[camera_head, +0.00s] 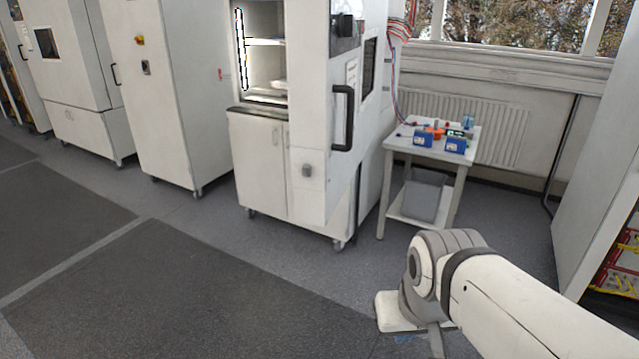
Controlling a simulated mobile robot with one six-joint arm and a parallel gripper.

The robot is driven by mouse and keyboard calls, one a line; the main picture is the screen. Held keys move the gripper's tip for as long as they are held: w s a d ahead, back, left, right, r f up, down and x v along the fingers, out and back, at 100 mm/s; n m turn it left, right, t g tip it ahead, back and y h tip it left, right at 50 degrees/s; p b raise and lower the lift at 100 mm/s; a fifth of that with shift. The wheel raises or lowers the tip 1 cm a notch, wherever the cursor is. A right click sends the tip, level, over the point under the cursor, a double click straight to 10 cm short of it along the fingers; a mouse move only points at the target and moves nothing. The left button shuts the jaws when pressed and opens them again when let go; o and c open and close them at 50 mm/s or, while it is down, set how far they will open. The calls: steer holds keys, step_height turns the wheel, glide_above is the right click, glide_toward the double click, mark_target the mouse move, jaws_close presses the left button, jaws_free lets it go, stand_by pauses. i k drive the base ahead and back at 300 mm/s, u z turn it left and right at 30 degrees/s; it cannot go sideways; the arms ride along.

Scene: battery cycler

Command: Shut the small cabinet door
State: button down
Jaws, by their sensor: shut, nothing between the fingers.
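The cabinet (258,160) stands in the upper middle. Its upper compartment (265,66) is open, showing shelves inside. A thick white door (352,170) stands swung open at its right side, its outer face turned to the right. A black vertical handle (343,118) and a dark window are on that face. The lower doors (255,155) below the compartment look closed. My gripper (437,345) is at the bottom edge of the view, partly cut off and partly hidden by my wrist. It is shut, empty, and well apart from the door and handle, in front and to the right.
A small white table (400,150) with blue boxes stands right of the door, with a grey bin (424,198) below. More tall white cabinets (165,90) stand left. A white panel (600,170) is at the far right. The floor (190,290) in front is clear.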

mark_target(322, 166)
steer(key=u, duration=0.05)
steer(key=i, duration=1)
steer(key=u, duration=0.05)
